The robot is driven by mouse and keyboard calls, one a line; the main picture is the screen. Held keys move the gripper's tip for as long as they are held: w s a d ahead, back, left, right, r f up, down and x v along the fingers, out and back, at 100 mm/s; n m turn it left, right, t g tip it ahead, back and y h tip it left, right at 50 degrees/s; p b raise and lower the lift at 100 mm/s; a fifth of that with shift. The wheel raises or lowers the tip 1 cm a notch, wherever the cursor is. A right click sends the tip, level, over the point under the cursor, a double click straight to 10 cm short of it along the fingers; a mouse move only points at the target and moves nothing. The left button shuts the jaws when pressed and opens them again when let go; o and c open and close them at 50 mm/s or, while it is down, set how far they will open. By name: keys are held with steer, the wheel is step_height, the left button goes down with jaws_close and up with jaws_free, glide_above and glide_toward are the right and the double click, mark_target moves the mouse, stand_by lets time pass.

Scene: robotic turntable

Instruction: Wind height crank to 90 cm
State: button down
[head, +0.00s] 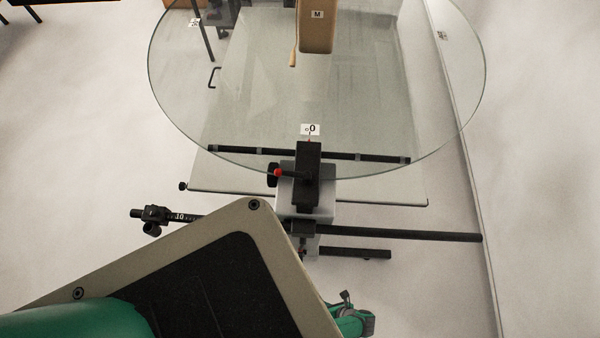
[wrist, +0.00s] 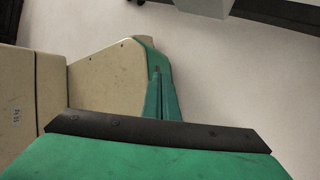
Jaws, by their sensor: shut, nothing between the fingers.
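A round glass turntable (head: 240,130) fills the upper middle of the head view, with a "0" label at its near edge. Below that label stands a black and grey post assembly (head: 308,178) with a red-tipped lever (head: 290,174) and a dark knob on its left. A smaller red-tipped part (head: 302,251) shows lower down, partly hidden by my body. I cannot tell which part is the height crank, and no height reading is legible. My gripper (head: 348,299) is low in the head view, right of my base, shut and empty, apart from the post assembly.
A black rail (head: 400,234) runs right from the post, and a scale bar marked 10 (head: 180,216) sticks out left.

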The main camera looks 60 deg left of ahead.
steer(key=s+d+n+t+h, duration=0.3)
steer(key=d+n+t+h, duration=0.1)
steer(key=d+n, duration=0.1)
step_height(320, 180, up, 8)
steer(key=d+n+t+h, duration=0.2)
steer(key=n+t, duration=0.2)
steer(key=n, duration=0.2)
steer(key=w+a+r+n+t, duration=0.2)
steer(key=a+r+n+t, duration=0.15)
steer(key=r, duration=0.75)
steer(key=w+a+r+n+t+y, duration=0.15)
steer(key=r+n, duration=0.25)
steer(key=r, duration=0.7)
steer(key=w+a+r+n+t, duration=0.2)
steer(key=a+r+n+t, duration=0.15)
steer(key=r, duration=0.85)
steer(key=a+f+n+g+y, duration=0.2)
steer(key=a+n+y, duration=0.15)
steer(key=a, duration=0.25)
steer(key=n+g+h, duration=0.2)
steer(key=n+g, duration=0.2)
steer(key=g, duration=0.1)
glide_toward(301, 257)
step_height(301, 257, up, 3)
steer(key=s, duration=0.2)
steer(key=s+a+f+n+t+h, duration=0.2)
steer(key=s+a+n+h, duration=0.1)
steer(key=s+a, duration=0.35)
steer(key=w+d+f, duration=0.3)
steer(key=w+f, duration=0.5)
